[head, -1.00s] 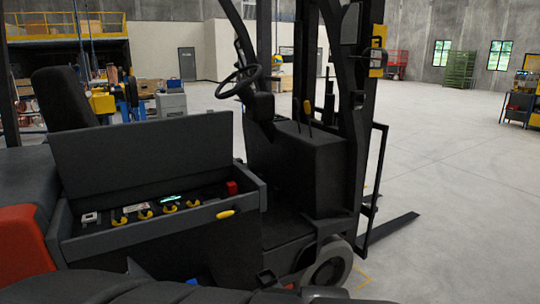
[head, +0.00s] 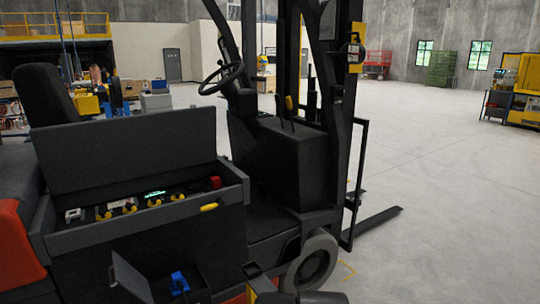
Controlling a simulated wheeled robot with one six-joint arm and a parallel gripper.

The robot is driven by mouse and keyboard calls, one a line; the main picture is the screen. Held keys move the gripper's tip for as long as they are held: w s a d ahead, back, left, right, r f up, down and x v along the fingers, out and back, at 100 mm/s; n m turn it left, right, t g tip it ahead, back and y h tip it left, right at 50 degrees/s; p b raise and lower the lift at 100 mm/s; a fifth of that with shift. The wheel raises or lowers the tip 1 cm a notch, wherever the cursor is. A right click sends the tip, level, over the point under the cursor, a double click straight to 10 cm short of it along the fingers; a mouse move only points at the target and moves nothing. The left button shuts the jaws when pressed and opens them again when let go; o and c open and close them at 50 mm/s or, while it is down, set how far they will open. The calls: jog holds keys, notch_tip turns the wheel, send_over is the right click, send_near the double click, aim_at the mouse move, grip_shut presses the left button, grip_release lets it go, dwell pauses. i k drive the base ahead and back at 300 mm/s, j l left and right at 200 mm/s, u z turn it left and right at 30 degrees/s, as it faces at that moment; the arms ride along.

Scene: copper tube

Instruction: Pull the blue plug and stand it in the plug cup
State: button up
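A small blue plug (head: 179,283) shows low on the side of the dark forklift (head: 140,235), below its open battery compartment. A dark open flap (head: 130,279) is just left of the plug. The plug's lower part and what it sits in are too dark to make out. I cannot pick out a plug cup. My gripper is not recognisable in the head view; a dark rounded shape (head: 300,298) at the bottom edge may be part of my arm.
The compartment, its lid (head: 125,146) raised, holds yellow-capped parts and a red block (head: 214,182). A yellow handle (head: 209,207) is on its front. The front wheel (head: 312,263) and fork (head: 372,228) are to the right. Open floor (head: 440,170) lies beyond.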

aim_at(177, 278)
jog(key=i, duration=0.1)
jog(key=i+j+u, duration=0.5)
jog(key=j, duration=0.4)
jog(key=i+j+u, duration=0.45)
jog(key=i+j, duration=0.2)
jog(key=i, duration=0.1)
